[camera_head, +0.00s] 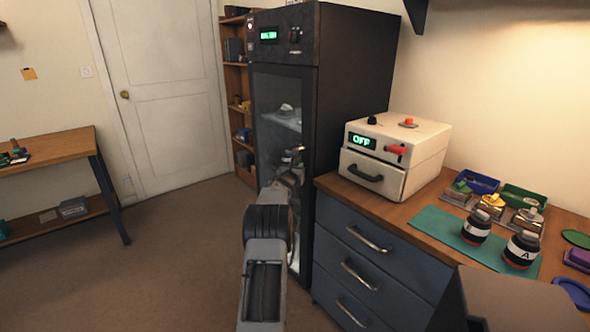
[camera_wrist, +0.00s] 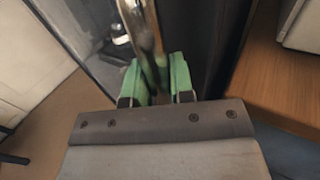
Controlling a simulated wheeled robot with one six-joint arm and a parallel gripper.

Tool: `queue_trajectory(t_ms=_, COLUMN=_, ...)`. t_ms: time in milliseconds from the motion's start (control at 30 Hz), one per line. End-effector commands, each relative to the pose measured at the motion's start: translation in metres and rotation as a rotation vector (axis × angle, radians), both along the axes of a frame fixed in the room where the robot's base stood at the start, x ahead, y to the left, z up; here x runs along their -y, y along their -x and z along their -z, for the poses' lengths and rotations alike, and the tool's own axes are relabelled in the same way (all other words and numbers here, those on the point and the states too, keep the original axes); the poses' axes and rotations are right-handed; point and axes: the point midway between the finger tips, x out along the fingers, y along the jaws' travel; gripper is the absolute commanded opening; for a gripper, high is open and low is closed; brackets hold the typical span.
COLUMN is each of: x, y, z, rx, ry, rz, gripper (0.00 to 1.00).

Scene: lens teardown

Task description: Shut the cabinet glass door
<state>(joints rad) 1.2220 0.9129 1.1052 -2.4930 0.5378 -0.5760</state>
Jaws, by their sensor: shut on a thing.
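The tall black cabinet (camera_head: 357,75) stands against the back wall. Its glass door (camera_head: 272,95) is flush or nearly flush with the front; I cannot tell whether a thin gap remains. A pale object is visible through the glass on a shelf. My gripper (camera_wrist: 157,76) has green fingers shut around the metal door handle (camera_wrist: 143,28), one finger on each side. In the head view my arm reaches up to the door's right side, and the handle's upper end (camera_head: 299,149) shows above my wrist. My arm hides the lower part of the door.
Right of the cabinet, a blue drawer unit (camera_head: 365,262) has a wooden top with a white box reading OFF (camera_head: 408,135), a green mat (camera_head: 440,222), lens parts and trays. A wooden shelf (camera_head: 237,85) stands left behind the cabinet. The floor (camera_head: 175,260) at left is clear.

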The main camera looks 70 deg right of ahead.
Motion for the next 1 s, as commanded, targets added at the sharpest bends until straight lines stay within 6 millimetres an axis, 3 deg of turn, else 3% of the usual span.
queue_trajectory(t_ms=167, x=0.003, y=0.009, z=0.0, rx=0.0, ry=0.001, rz=0.012, gripper=0.0)
queue_trajectory(t_ms=200, x=0.004, y=0.01, z=0.0, rx=0.0, ry=0.002, rz=0.014, gripper=0.24)
queue_trajectory(t_ms=433, x=0.003, y=0.008, z=-0.001, rx=0.0, ry=0.003, rz=0.012, gripper=0.46)
queue_trajectory(t_ms=1000, x=0.0, y=0.0, z=-0.001, rx=0.0, ry=0.003, rz=0.001, gripper=0.47)
